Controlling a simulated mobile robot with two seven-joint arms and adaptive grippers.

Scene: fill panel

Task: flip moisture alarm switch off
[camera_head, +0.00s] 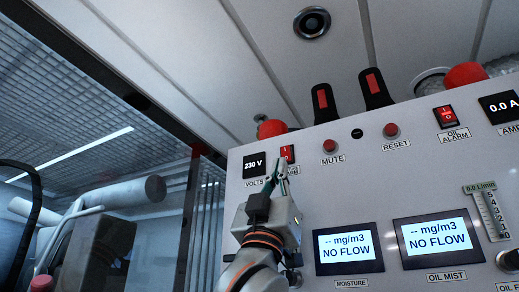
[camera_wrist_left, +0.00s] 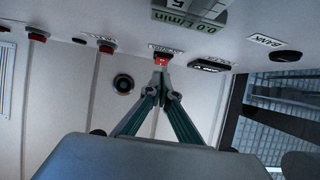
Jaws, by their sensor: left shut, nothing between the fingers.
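The moisture alarm switch (camera_head: 288,152) is a small red rocker at the upper left of the white panel, beside the 230 V display. Its label is partly hidden by my left gripper. My left gripper (camera_head: 279,167) is shut and empty, with its narrow fingertips just in front of the switch's lower part. In the left wrist view the fingertips (camera_wrist_left: 160,72) point at the red switch (camera_wrist_left: 160,60) and overlap its edge; I cannot tell whether they touch. The rocker's position is not clear. My right gripper is not in view.
The panel (camera_head: 315,190) also bears the voltage display (camera_head: 254,164), a mute button (camera_head: 329,146), a reset button (camera_head: 391,130), the oil alarm switch (camera_head: 445,117) and a moisture screen (camera_head: 349,248). Two black-and-red handles (camera_head: 324,103) (camera_head: 375,88) stand on its top edge.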

